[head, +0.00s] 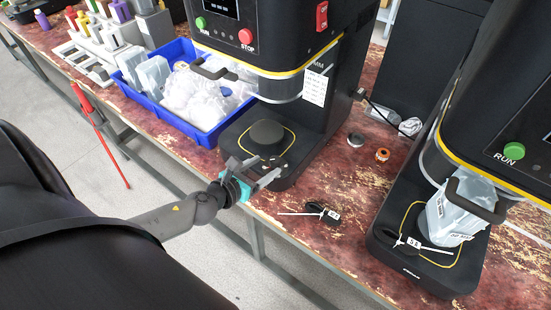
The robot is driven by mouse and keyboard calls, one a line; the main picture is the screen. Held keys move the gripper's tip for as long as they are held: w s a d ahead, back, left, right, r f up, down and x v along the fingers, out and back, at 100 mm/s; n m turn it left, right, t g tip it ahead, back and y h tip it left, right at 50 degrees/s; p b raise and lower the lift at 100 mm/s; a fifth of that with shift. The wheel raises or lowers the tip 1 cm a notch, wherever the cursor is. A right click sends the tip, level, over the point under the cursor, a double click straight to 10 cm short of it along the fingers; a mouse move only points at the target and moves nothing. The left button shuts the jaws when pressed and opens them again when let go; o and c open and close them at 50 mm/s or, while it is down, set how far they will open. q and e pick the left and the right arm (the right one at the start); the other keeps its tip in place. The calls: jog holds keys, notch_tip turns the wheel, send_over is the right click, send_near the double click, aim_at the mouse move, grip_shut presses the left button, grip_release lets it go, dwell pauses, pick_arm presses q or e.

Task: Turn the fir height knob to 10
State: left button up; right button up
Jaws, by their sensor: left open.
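My left gripper (261,168) comes in from the left, its two fingers apart and empty. It is at the front of the base of the middle seamer (285,45), just in front of the round black plate (265,136). Small pale marks show between and beside the fingers; a knob there is partly covered and its setting cannot be read. On the right seamer (505,110), a black knob (406,240) with a white pointer and a small tag sits at the front of the base. I cannot tell which seamer is called fir. My right gripper is not in view.
A blue bin (177,122) of clear plastic stands left of the middle seamer. A black item with white strips (323,212) lies on the red bench (290,225) between the seamers, with an orange ring (382,155) behind.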

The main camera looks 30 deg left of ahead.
aim_at(274, 160)
pick_arm(q)
jog(key=shift+b+x, duration=0.4)
jog(key=shift+x, duration=2.7)
jog(key=shift+c, duration=0.3)
grip_shut()
